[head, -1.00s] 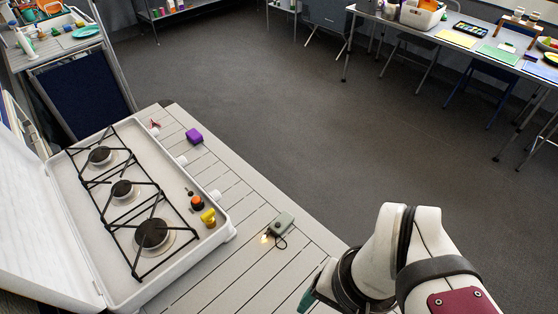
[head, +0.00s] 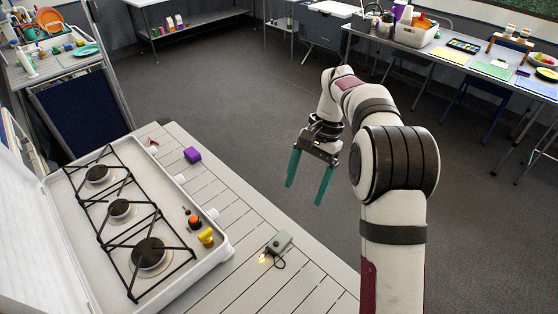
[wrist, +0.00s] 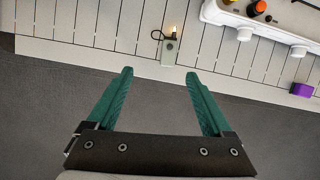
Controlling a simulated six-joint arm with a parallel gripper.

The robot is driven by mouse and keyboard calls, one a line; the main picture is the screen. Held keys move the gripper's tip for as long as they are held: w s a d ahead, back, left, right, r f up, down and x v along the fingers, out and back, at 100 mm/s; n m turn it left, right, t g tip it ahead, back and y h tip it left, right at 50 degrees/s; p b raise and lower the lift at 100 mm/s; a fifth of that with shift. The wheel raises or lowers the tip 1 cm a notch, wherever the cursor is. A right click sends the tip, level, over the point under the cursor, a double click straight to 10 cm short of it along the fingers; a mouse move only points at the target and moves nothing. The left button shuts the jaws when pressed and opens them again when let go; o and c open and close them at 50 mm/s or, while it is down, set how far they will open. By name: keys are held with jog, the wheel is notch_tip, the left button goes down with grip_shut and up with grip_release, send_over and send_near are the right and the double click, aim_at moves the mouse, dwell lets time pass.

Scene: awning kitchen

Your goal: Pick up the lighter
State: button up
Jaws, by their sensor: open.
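What looks like the lighter is a small grey-green box (head: 279,243) with a small bright glow at one end and a dark loop beside it. It lies on the slatted table near its right edge, in front of the stove. It also shows at the top centre of the wrist view (wrist: 169,52). My gripper (head: 304,195) is open and empty, its two green fingers pointing down beyond the table's right edge. In the wrist view my gripper (wrist: 160,73) has the box just past and between its fingertips, with clear space between them.
A white camp stove (head: 225,250) with black grates stands to the left of the box. A yellow item (head: 206,237) and an orange-and-black item (head: 194,221) sit on its front rim. A purple block (head: 192,154) lies farther back. Floor to the right of the table is open.

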aim_at(283, 237)
jog(key=w+x, duration=0.1)
jog(key=x, duration=0.5)
jog(key=w+x, duration=0.1)
jog(key=x, duration=0.5)
jog(key=w+f+x, duration=0.1)
jog(key=w+x, duration=0.1)
jog(key=x, duration=0.4)
jog(key=shift+f, duration=0.35)
grip_shut()
